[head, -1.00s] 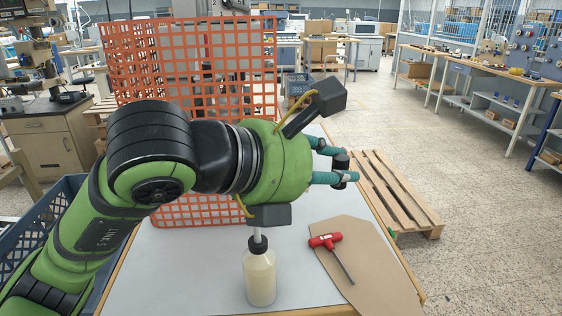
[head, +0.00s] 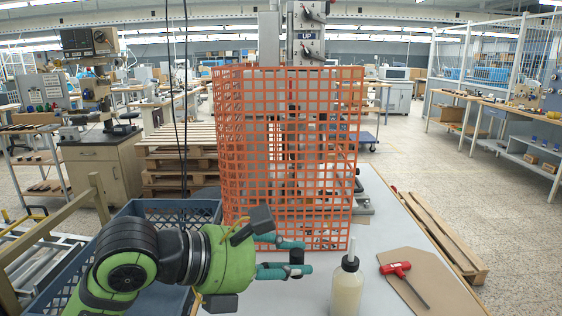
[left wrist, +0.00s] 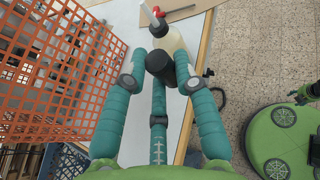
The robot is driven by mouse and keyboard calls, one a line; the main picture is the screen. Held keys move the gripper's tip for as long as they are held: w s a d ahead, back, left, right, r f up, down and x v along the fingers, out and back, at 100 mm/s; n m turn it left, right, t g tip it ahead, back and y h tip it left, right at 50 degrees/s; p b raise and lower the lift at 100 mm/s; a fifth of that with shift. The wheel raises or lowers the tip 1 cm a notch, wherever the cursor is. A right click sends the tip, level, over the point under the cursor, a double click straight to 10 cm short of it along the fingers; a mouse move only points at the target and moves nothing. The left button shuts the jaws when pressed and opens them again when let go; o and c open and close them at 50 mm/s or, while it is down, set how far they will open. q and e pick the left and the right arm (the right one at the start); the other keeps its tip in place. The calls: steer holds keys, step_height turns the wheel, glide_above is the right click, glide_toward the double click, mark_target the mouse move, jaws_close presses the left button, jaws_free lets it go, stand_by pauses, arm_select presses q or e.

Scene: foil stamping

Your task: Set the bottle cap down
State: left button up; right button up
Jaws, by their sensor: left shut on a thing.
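My left gripper (head: 303,257) is shut on a small black bottle cap (left wrist: 160,66). In the left wrist view the cap sits between the teal fingertips. In the head view the cap (head: 296,257) shows dark at the fingertips, held above the table. A cream bottle (head: 346,291) with a black collar and a pale nozzle stands upright on the table, right of the gripper. In the left wrist view the bottle (left wrist: 170,40) is just beyond the cap, partly hidden by it.
An orange mesh guard (head: 290,150) stands behind the gripper around a machine. A red-handled tool (head: 397,268) lies on a brown sheet (head: 420,265) at the right. A blue crate (head: 180,210) is at the left.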

arm_select(q)
steer(key=s+a+f+t, duration=0.1)
steer(key=s+a+f, duration=0.2)
steer(key=a+f, duration=0.5)
steer(key=s+a+f+n, duration=0.1)
steer(key=s+a+f, duration=0.2)
steer(key=a+f, duration=0.6)
steer(key=shift+s+a+n+t+y, duration=0.3)
steer(key=shift+s+a+t+y, duration=0.1)
steer(key=shift+a, duration=1.1)
arm_select(e)
steer(key=shift+s+a, duration=0.6)
steer(key=shift+a, duration=0.3)
arm_select(q)
steer(key=shift+f, duration=0.2)
steer(key=shift+r, duration=0.1)
arm_select(e)
steer(key=shift+r, duration=0.15)
